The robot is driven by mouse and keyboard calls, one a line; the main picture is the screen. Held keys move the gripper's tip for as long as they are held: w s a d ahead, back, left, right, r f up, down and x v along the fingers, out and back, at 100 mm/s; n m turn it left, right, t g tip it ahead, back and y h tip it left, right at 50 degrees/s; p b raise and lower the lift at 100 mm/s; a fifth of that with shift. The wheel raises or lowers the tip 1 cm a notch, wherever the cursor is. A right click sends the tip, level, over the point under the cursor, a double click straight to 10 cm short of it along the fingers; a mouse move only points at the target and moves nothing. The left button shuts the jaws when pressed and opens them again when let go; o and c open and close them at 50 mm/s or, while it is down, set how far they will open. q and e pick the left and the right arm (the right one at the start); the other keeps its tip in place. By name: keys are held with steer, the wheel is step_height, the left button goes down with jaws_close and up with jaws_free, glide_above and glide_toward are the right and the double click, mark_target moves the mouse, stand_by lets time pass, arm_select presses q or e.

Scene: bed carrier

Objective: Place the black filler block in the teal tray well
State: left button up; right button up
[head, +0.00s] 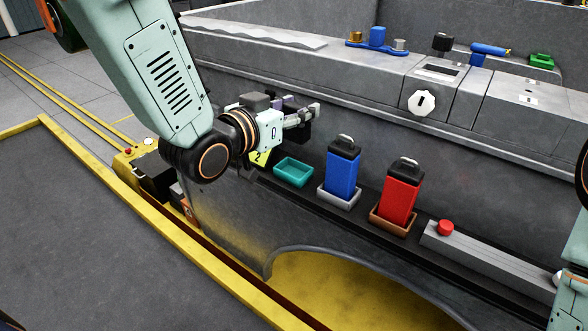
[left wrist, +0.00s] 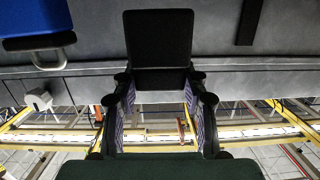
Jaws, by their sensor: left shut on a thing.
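The teal tray (head: 293,174) sits on the black ledge in the head view, and its well looks empty. My left gripper (head: 302,115) is above and slightly behind the tray, shut on the black filler block (head: 299,132). Its fingers partly hide the block in the head view. In the left wrist view the black filler block (left wrist: 160,48) shows between the fingers of my left gripper (left wrist: 160,100). The block is held above the tray, apart from it. My right gripper is out of view.
Right of the teal tray stand a blue block (head: 342,173) in a grey tray (head: 338,201) and a red block (head: 400,194) in a brown tray (head: 392,226). A grey bar with a red knob (head: 445,227) lies farther right. The grey wall rises behind.

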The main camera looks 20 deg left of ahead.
mark_target(289, 138)
arm_select(q)
steer(key=f, duration=0.1)
steer(key=f+b, duration=0.1)
steer(key=f, duration=0.3)
steer(key=shift+w+a+b, duration=0.1)
steer(key=shift+a+b, duration=0.2)
steer(key=shift+a, duration=0.05)
steer(key=shift+d+f, duration=0.2)
steer(key=shift+f, duration=0.25)
step_height(289, 138, down, 3)
steer(key=shift+a+f+b, duration=0.1)
steer(key=shift+a+b, duration=0.05)
steer(key=shift+b, duration=0.7)
steer(key=shift+f, duration=0.1)
steer(key=o, duration=1.1)
steer(key=shift+f, duration=0.1)
